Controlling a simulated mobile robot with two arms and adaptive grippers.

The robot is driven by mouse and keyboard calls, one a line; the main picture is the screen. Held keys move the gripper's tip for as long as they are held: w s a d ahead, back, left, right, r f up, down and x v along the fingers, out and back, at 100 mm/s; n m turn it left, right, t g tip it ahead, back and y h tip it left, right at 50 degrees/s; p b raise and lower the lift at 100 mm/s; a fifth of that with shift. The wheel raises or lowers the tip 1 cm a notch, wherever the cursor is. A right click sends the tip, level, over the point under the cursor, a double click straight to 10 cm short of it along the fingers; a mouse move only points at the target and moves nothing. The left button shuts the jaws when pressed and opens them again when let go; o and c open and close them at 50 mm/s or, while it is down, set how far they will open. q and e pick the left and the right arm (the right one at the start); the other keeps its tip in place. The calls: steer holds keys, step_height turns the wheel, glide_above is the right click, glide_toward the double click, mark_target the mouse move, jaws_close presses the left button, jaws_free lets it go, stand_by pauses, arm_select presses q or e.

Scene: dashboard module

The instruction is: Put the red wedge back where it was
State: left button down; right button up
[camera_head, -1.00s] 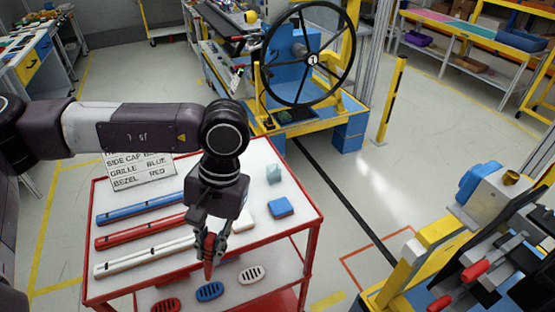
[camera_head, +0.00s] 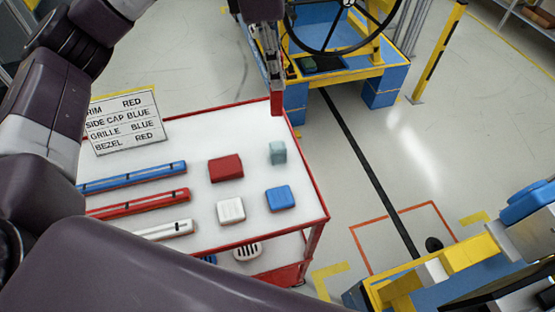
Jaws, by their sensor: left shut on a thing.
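My left gripper (camera_head: 276,86) is at the top middle, by the far right corner of the cart top. Its fingers point down and are shut on a narrow red piece, the red wedge (camera_head: 277,104). The wedge hangs upright in the jaws; whether it touches the cart's rim behind it, I cannot tell. A larger red block (camera_head: 226,168) lies on the white cart top (camera_head: 205,143), apart from the gripper. My right gripper is not in view.
A white block (camera_head: 231,209), a blue block (camera_head: 280,198) and a teal cube (camera_head: 278,152) stand on the cart. Blue, red and white bars lie left, below a sign (camera_head: 124,121). A steering wheel stand (camera_head: 345,75) is behind; a yellow-blue fixture (camera_head: 440,270) stands right.

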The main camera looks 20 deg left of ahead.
arm_select(q)
step_height(320, 180, down, 19)
steer(key=w+n+p, duration=0.1)
steer(key=n+p, duration=0.1)
steer(key=n, duration=0.1)
steer(key=shift+w+r+n+t, duration=0.2)
steer(key=shift+w+n+t, duration=0.1)
steer(key=c, duration=1.9)
jaws_free()
steer(key=shift+a, duration=0.1)
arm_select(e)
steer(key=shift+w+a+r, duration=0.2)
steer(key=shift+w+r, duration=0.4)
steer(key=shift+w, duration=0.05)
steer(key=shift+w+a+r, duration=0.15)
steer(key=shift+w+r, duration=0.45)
arm_select(q)
steer(key=shift+p, duration=0.3)
